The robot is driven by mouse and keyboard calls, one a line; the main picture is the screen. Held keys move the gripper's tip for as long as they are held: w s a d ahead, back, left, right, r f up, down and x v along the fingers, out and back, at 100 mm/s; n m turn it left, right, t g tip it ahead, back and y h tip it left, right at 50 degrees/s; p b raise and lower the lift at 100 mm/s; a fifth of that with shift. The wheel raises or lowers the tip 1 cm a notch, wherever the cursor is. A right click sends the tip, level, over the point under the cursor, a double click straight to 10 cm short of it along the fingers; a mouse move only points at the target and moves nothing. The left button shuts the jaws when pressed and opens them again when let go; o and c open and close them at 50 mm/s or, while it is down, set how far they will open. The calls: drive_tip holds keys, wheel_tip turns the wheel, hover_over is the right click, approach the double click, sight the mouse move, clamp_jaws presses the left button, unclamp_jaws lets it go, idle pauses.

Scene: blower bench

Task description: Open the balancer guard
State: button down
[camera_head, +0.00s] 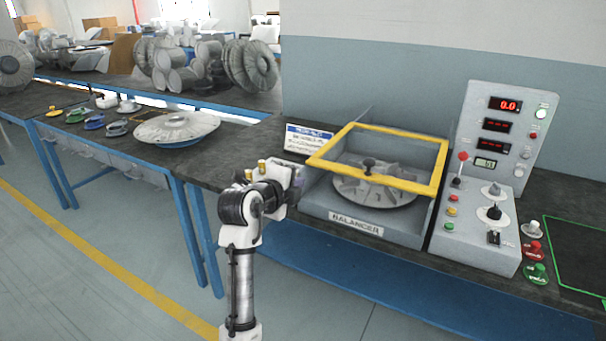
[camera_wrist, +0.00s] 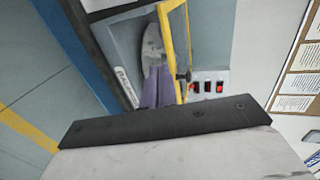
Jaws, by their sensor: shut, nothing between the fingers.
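The balancer guard is a yellow rectangular frame (camera_head: 440,170) that spans the top of the grey balancer box (camera_head: 345,222) in the head view. A finned grey rotor (camera_head: 385,192) with a black central knob (camera_head: 369,163) shows through it. In the wrist view, part of the yellow guard (camera_wrist: 172,45) stands beyond the fingers. My gripper (camera_head: 298,180) is at the left side of the balancer, near the guard's front left corner. Its purple fingers (camera_wrist: 160,92) are shut with nothing between them. I cannot tell whether they touch the guard.
A control panel (camera_head: 480,232) with red displays, knobs and buttons stands right of the balancer. A blue-and-white sign (camera_head: 309,141) stands behind my gripper. A large grey disc (camera_head: 177,127) lies on the bench at left. Floor in front of the bench is clear.

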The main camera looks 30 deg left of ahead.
sight(326, 168)
drive_tip(key=p+x, duration=0.1)
drive_tip(key=x, duration=0.3)
drive_tip(key=p+x, duration=0.2)
drive_tip(key=x, duration=0.3)
drive_tip(key=r+p+x, duration=0.1)
drive_tip(key=p+x, duration=0.1)
drive_tip(key=x, duration=0.2)
drive_tip(key=shift+w, duration=0.55)
drive_tip(key=shift+w+f, duration=0.1)
